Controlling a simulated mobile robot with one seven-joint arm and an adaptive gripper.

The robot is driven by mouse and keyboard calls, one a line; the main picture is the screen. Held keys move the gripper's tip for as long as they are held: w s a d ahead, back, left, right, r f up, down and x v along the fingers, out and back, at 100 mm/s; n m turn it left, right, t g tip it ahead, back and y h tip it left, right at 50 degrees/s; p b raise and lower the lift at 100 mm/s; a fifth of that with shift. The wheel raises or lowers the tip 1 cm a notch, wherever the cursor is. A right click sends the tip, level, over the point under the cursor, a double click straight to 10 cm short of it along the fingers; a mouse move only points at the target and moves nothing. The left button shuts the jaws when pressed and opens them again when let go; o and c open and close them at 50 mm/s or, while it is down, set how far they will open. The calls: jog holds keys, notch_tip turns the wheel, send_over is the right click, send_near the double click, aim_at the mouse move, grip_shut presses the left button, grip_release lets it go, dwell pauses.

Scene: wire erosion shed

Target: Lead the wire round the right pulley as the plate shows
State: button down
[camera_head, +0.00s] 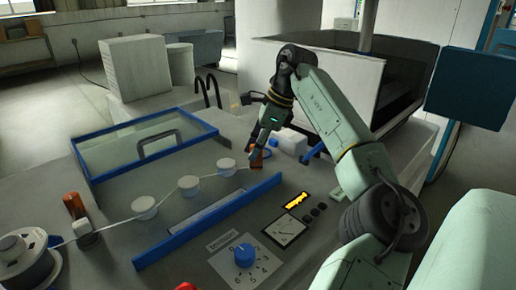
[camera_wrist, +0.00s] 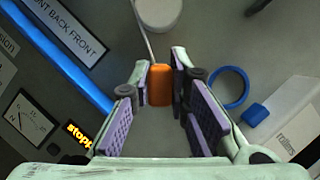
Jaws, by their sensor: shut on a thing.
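My gripper (camera_head: 259,149) is shut on an orange wire end piece (camera_wrist: 160,86), low over the deck. In the wrist view the fingertips (camera_wrist: 163,70) stand on either side of it. The pale wire (camera_wrist: 149,42) runs from this piece along the left side of the right pulley (camera_wrist: 158,12), which is the front side in the head view. The right pulley (camera_head: 226,166), middle pulley (camera_head: 188,185) and left pulley (camera_head: 145,206) are white discs in a row. The plate (camera_wrist: 70,27) partly reads "BACK FRONT". Wire contact with the pulleys is too small to tell.
A blue bar (camera_head: 215,220) lies along the front of the pulleys. A wire spool (camera_head: 25,262) and an orange post (camera_head: 75,207) are at left. A glass-topped blue frame (camera_head: 140,142) is behind. A white container (camera_head: 290,139) and a blue ring (camera_wrist: 230,88) are near my gripper.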

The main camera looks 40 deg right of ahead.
jog(key=shift+w+a+r, duration=0.1)
jog(key=shift+w+r+p, duration=0.1)
jog(key=shift+w+p, duration=0.15)
jog(key=shift+p, duration=0.15)
jog(key=shift+w+p, duration=0.7)
jog(key=shift+w, duration=0.05)
jog(key=shift+w+p, duration=0.6)
jog(key=shift+w, duration=1.85)
